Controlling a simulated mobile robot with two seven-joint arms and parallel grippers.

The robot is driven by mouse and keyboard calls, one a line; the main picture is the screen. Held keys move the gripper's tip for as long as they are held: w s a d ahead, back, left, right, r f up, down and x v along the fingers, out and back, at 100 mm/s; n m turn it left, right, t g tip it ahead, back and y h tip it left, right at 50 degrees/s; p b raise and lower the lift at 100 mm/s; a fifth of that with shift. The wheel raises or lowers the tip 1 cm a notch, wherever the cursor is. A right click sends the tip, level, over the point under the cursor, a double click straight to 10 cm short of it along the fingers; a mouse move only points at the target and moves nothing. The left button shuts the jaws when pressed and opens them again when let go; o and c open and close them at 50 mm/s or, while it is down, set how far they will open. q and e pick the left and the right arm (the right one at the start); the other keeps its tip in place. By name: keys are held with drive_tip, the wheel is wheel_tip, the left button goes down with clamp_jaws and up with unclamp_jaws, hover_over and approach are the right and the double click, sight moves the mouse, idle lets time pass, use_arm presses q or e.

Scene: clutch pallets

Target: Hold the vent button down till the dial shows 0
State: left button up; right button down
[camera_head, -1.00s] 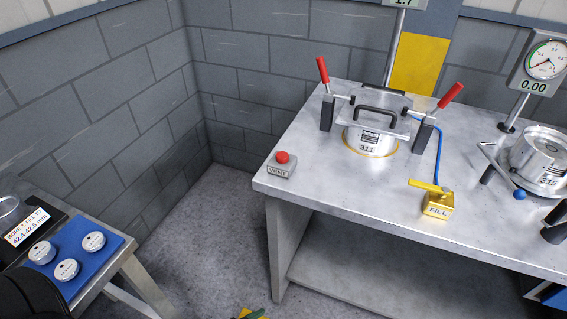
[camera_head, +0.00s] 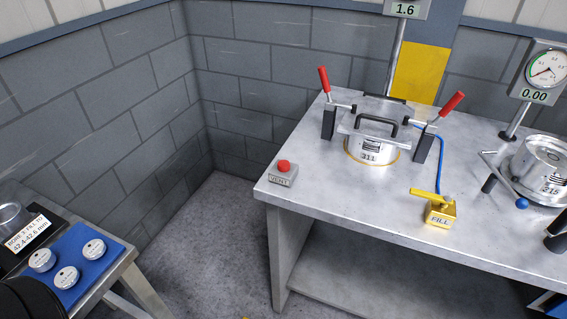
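The vent button is a red mushroom button (camera_head: 284,165) on a grey box marked VENT (camera_head: 281,179), at the left front corner of the metal bench (camera_head: 330,193). Nothing touches it. Above the clamped fixture, a display (camera_head: 405,10) on a post reads 1.6; its upper part is cut off by the frame. A round dial (camera_head: 547,69) at the right has a digital readout (camera_head: 534,96) showing 0.00. Neither of my grippers shows; a dark part at the lower left corner seems to be mine.
A silver part marked 311 (camera_head: 371,150) sits under a clamp with two red-handled levers. A yellow FILL valve (camera_head: 440,213) with a blue hose stands to its right. A side table at the left holds a blue mat (camera_head: 84,262) with three discs. Bench space around VENT is clear.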

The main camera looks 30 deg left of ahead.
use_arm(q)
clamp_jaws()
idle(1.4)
